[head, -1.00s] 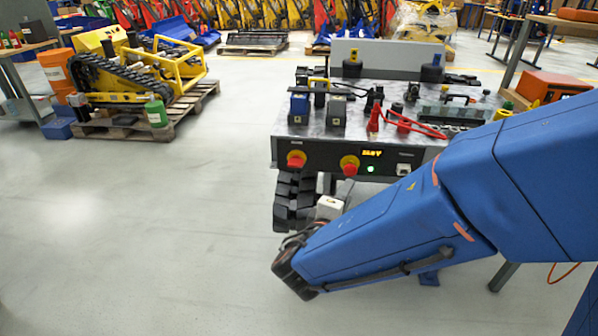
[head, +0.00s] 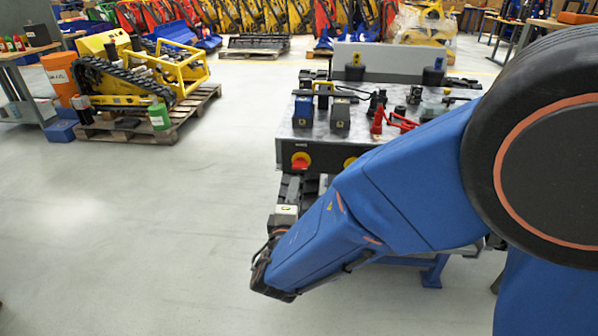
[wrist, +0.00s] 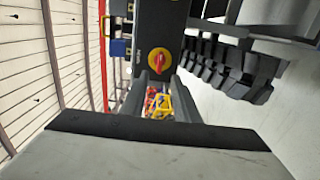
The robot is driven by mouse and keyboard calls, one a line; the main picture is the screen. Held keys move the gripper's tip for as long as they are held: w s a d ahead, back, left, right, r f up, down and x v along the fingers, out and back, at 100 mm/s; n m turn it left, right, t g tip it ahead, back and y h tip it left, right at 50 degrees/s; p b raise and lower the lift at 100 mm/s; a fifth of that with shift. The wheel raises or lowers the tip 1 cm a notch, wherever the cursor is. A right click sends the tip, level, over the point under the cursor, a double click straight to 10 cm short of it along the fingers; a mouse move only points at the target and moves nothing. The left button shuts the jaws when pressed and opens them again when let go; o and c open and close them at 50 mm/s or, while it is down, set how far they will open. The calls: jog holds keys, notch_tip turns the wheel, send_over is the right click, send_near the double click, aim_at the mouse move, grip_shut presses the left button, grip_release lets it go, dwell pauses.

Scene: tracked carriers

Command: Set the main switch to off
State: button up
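The left rotary switch (head: 300,161), a red handle on a yellow disc, sits on the dark front panel of the bench. It also shows in the wrist view (wrist: 159,62), under a small label too blurred to read surely. Its red handle seems to run along the panel's length. A second yellow switch (head: 349,161) to its right is mostly hidden by my arm. My gripper (head: 291,186) is just below and in front of the left switch. In the wrist view its two fingers (wrist: 159,92) are apart, with nothing between them, pointing toward the switch without visible contact.
The bench top (head: 318,139) carries blue and grey blocks (head: 303,112) and red clamps (head: 378,121). A yellow tracked machine (head: 125,75) stands on a pallet at left. The floor left of the bench is clear.

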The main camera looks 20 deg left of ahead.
aim_at(300, 169)
jog(key=x, duration=1)
grip_shut()
